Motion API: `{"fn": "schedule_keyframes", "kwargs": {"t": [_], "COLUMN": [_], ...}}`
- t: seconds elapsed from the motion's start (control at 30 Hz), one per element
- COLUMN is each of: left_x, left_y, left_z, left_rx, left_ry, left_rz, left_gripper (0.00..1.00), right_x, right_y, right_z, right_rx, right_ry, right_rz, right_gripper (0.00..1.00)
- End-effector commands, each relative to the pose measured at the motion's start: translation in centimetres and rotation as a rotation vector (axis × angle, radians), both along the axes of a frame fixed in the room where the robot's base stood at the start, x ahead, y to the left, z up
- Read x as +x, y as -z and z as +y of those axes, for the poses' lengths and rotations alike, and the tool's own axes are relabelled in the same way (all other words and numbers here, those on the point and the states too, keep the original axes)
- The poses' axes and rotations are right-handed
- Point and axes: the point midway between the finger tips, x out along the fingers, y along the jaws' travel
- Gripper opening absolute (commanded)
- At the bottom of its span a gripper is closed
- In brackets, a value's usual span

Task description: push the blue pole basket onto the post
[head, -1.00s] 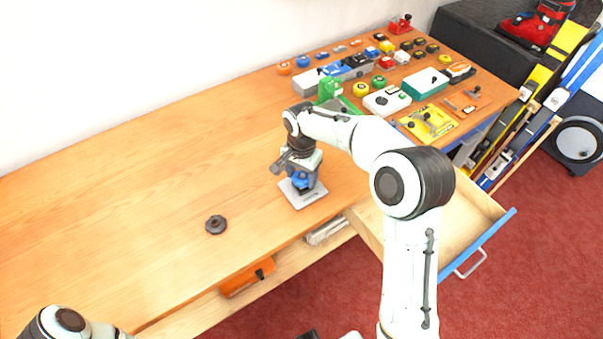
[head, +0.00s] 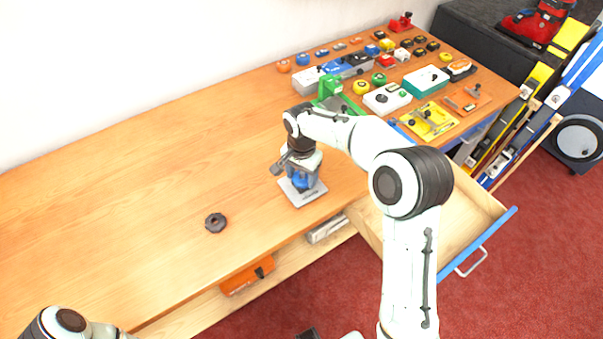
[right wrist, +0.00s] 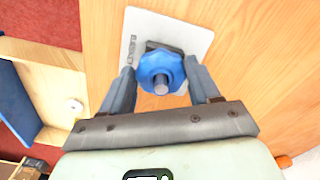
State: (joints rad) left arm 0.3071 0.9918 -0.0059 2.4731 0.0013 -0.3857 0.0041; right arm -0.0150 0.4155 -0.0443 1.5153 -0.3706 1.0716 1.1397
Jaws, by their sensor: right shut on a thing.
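The blue pole basket (right wrist: 150,66) is between the fingers of my right gripper (right wrist: 160,82) in the right wrist view, and the gripper is shut on it. The end of a grey post (right wrist: 161,88) shows through the middle of the basket, so the basket is around the post. How far down it sits I cannot tell. The post's pale base plate (right wrist: 192,42) lies on the bench under it. In the head view the basket (head: 302,181) is partly hidden under my right gripper, above the plate (head: 310,197). Only part of my left arm shows, not its gripper.
A dark round disc (head: 215,223) lies on the bench (head: 120,210) to the left. The left half is otherwise clear. A green tool (head: 329,87) and several small parts crowd the back right. An open drawer (head: 455,225) juts out at the front right.

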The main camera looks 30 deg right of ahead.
Motion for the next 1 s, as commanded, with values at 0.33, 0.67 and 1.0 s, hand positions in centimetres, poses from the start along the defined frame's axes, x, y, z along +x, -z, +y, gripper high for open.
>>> {"fn": "schedule_keyframes", "kwargs": {"t": [0.33, 0.67, 1.0], "left_x": [-0.07, -0.07, -0.05], "left_y": [0.12, 0.12, 0.1], "left_z": [-0.01, 0.0, 0.0], "left_rx": [0.0, 0.0, 0.0], "left_ry": [0.0, 0.0, 0.0], "left_rz": [0.001, 0.001, 0.001], "left_gripper": [0.87, 0.87, 0.87], "right_x": [0.0, -0.01, -0.01], "right_y": [0.25, 0.25, 0.2], "right_z": [0.01, 0.02, 0.01], "right_rx": [0.0, -0.001, 0.0], "right_ry": [0.0, 0.0, 0.0], "right_rz": [0.0, 0.001, 0.0], "right_gripper": [0.33, 0.91, 1.0]}}
